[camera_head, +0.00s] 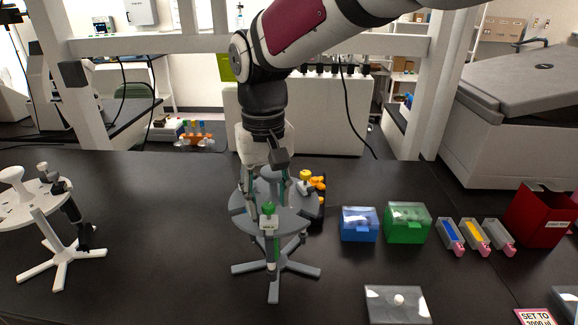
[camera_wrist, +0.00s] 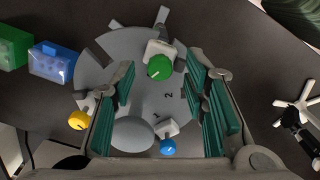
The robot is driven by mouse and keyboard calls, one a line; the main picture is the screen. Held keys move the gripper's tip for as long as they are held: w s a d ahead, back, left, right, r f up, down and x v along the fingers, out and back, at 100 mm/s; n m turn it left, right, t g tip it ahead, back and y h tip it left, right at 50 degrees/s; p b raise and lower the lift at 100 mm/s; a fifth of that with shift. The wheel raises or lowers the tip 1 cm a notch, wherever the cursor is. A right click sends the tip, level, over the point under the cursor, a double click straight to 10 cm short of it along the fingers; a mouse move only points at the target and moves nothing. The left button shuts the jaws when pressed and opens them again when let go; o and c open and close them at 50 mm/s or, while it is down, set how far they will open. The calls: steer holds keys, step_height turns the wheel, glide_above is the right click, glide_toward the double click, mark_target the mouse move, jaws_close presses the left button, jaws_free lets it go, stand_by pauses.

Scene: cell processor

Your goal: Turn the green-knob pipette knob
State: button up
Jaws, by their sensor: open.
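The green-knob pipette (camera_head: 268,222) hangs upright at the front edge of a round grey carousel stand (camera_head: 292,222). Its green knob (camera_wrist: 159,67) shows in the wrist view near the far end of the gap between my fingers. My gripper (camera_head: 267,197) points down over the carousel, with green pads on its fingers. In the wrist view my gripper (camera_wrist: 160,80) is open and empty, one finger on each side of the carousel's middle. Contact with the knob cannot be made out. Pipettes with a yellow knob (camera_wrist: 79,121) and a blue knob (camera_wrist: 168,147) hang on the same stand.
A white pipette stand (camera_head: 62,245) is at the left. Blue (camera_head: 360,224) and green (camera_head: 407,223) boxes, several small troughs (camera_head: 475,234) and a red bin (camera_head: 540,215) are at the right. A grey box (camera_head: 397,304) lies in front.

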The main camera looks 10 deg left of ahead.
mark_target(268, 205)
steer(key=shift+f, duration=0.3)
jaws_close()
steer(key=shift+n, duration=0.3)
jaws_free()
steer(key=shift+r, duration=0.1)
step_height(268, 205, up, 12)
stand_by(0.5)
